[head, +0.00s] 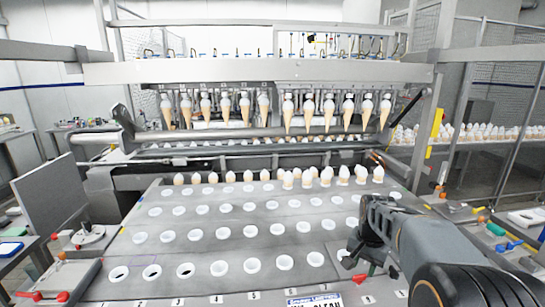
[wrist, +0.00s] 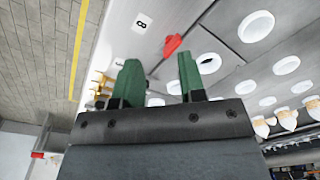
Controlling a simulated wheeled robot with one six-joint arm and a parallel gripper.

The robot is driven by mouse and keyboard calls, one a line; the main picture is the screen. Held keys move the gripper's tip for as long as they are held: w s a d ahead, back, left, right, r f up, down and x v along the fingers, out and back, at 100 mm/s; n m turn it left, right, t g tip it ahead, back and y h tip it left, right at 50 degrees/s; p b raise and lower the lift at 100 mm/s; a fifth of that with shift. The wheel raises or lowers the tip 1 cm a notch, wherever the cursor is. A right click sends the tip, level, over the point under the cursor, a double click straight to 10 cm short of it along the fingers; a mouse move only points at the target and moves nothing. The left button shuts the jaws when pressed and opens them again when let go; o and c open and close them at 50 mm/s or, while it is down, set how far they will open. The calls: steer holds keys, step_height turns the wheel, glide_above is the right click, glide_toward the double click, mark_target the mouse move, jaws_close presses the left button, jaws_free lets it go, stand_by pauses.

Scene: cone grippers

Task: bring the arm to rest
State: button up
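My dark arm (head: 440,255) reaches in from the lower right of the head view, over the front right of the grey holed plate (head: 245,204). My gripper (head: 352,262) is at its far end, low over the plate's front. In the wrist view the two green fingers of my gripper (wrist: 161,78) stand apart with nothing between them. A small red piece (wrist: 172,44) lies just beyond the fingertips, and a number 8 label (wrist: 142,23) is near it. Part of the plate is hidden behind my arm.
Several filled cones (head: 245,108) hang from a metal bar (head: 260,72) at the back. A row of cones (head: 248,176) stands in the plate's far holes. More cones (head: 490,132) stand at the right. A grey panel (head: 48,200) is at the left. The plate's middle is clear.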

steer(key=s+a+n+t, duration=0.1)
steer(key=s+a+n, duration=0.3)
steer(key=s, duration=0.4)
steer(key=s+a+r+n+t, duration=0.1)
steer(key=s+a+n+t, duration=0.1)
steer(key=s, duration=0.6)
steer(key=shift+s+a+n, duration=0.35)
steer(key=shift+a+n, duration=0.55)
steer(key=shift+a, duration=0.25)
